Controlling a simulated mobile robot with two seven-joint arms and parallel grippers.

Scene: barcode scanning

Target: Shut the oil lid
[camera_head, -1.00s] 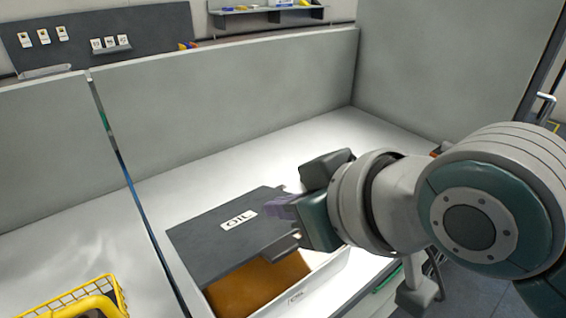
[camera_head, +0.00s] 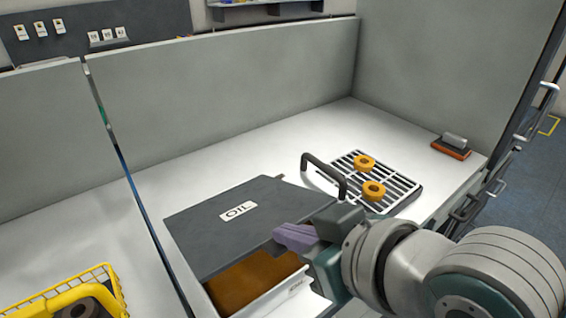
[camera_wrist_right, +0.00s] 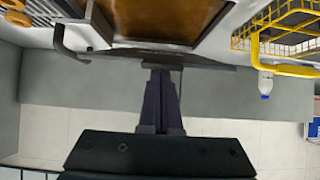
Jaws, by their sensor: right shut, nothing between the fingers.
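The dark grey lid with a white OIL label (camera_head: 205,240) lies tilted over the oil box in the head view, with brown oil (camera_head: 245,282) showing along the front. My left gripper is out of view.
A rack (camera_head: 400,190) with two orange rings stands right of the lid. A block with an orange base (camera_head: 452,148) lies at the back right. A yellow wire basket (camera_head: 112,277) is at the lower left. White counter (camera_head: 270,150) behind the lid is clear.

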